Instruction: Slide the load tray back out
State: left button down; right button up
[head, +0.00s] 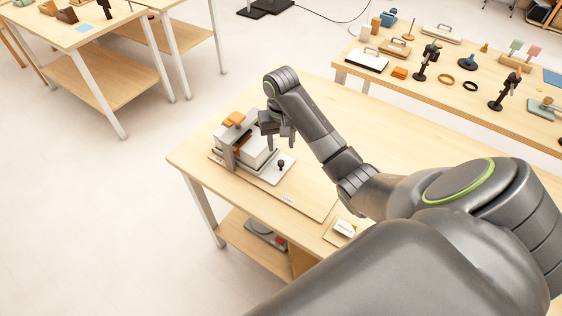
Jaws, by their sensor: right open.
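The load tray (271,176) is a flat pale grey plate with an upright black knob (281,163) near its front right end. It lies low at a small press-like device with a grey frame (228,154) and an orange handle (234,119) on top. A white block (257,155) sits at the frame, over the tray's inner part, which is hidden. My right gripper (279,146) is open, fingers pointing down, beside the white block and above the knob. It looks apart from the knob. My left gripper is out of view.
The device stands on a thin board on the wooden table (196,159), near its left corner. A small tag (344,229) lies farther right. My arm covers much of the table's right side.

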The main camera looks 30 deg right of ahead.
aim_at(281, 162)
notch_tip(281, 162, down, 5)
jog(key=b, duration=0.3)
jog(key=shift+f, duration=1.4)
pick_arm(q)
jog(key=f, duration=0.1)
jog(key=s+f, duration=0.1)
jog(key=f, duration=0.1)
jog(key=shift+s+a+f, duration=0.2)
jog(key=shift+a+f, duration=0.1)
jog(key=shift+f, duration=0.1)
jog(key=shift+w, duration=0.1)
pick_arm(e)
grip_shut()
